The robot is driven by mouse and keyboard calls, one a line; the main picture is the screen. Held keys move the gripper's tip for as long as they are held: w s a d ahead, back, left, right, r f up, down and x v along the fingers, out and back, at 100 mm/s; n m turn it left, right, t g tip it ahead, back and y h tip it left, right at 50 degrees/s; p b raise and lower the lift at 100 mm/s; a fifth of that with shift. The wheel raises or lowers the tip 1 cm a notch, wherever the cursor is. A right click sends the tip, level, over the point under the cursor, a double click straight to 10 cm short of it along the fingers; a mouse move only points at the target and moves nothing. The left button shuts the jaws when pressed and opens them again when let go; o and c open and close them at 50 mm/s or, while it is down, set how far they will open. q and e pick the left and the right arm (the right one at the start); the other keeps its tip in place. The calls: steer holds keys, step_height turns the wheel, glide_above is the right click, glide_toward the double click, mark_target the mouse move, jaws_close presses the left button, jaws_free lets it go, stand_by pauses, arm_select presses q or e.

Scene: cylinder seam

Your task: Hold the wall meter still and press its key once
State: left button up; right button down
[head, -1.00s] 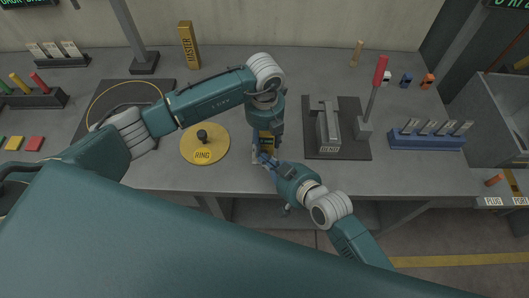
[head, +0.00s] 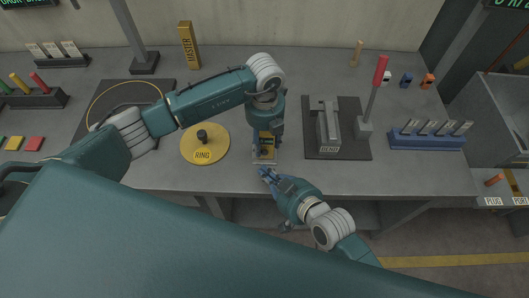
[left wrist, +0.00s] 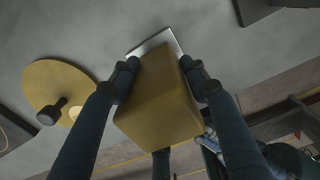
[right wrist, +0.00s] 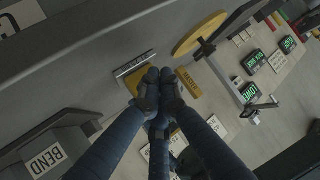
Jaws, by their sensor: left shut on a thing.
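The yellow wall meter (head: 268,141) stands on a pale plate (head: 264,161) near the front of the bench. My left gripper (head: 264,130) comes down over it from above. In the left wrist view the fingers are shut on both sides of the yellow meter body (left wrist: 158,100). My right gripper (head: 266,174) is just in front of the meter, with a small gap. In the right wrist view its fingertips (right wrist: 160,86) are together and empty, partly covering the meter (right wrist: 135,78). The key is not clearly seen.
A yellow RING disc (head: 190,150) with a dark knob lies left of the meter. The BEND fixture (head: 328,132) on a dark mat stands to the right. A MASTER block (head: 188,45) and a blue rack (head: 425,142) are farther off. The bench's front edge is close by.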

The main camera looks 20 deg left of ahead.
steer(key=shift+s+d, duration=0.2)
steer(key=shift+s, duration=0.45)
steer(key=shift+s+d, duration=0.2)
steer(key=shift+s, duration=0.45)
arm_select(q)
steer(key=o, duration=1.5)
steer(key=shift+c, duration=0.2)
step_height(320, 180, up, 12)
steer(key=shift+r, duration=0.1)
